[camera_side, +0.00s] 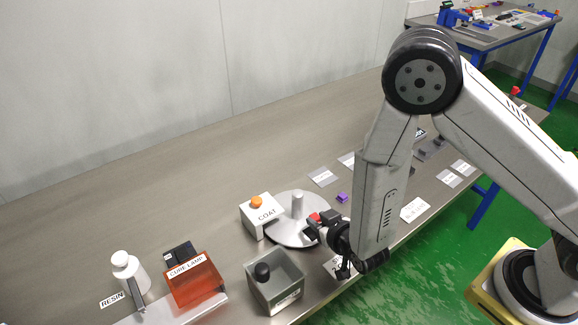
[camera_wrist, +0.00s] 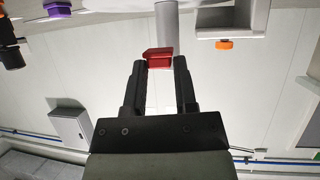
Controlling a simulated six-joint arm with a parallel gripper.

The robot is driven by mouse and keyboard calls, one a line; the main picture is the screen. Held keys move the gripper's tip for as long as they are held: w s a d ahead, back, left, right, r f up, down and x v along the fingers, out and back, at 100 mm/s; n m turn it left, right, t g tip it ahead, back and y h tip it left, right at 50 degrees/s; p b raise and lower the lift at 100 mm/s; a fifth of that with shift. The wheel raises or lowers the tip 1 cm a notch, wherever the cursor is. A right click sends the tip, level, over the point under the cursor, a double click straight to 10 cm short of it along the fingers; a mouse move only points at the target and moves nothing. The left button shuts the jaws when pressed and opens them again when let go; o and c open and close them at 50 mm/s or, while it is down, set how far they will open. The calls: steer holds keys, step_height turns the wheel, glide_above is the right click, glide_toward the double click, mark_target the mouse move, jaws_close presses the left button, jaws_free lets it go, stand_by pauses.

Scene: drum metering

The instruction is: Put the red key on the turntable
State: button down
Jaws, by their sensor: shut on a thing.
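My gripper (camera_side: 318,224) is shut on the red key (camera_side: 315,217), at the near right edge of the turntable (camera_side: 281,236). In the wrist view the red key (camera_wrist: 158,57) sits between the tips of my two dark fingers (camera_wrist: 159,68). The turntable is a round light-grey disc with an upright post (camera_side: 297,204) at its middle. The post (camera_wrist: 167,25) also shows just behind the key in the wrist view. I cannot tell whether the key touches the disc.
A white COAT box (camera_side: 262,216) with an orange knob stands left of the turntable. A grey open-topped bin (camera_side: 277,286) with a black knob is in front. The orange CURE LAMP box (camera_side: 195,284) and white RESIN bottle (camera_side: 130,270) stand further left. A purple block (camera_side: 342,197) lies behind my gripper.

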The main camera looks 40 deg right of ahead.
steer(key=shift+f, duration=0.8)
steer(key=shift+f, duration=0.65)
steer(key=shift+c, duration=2)
jaws_free()
steer(key=shift+s, duration=0.1)
steer(key=shift+r, duration=0.45)
steer(key=shift+s+a+r, duration=0.1)
steer(key=shift+s+r, duration=0.05)
steer(key=shift+r, duration=0.1)
steer(key=shift+v, duration=3.5)
steer(key=shift+r, duration=0.1)
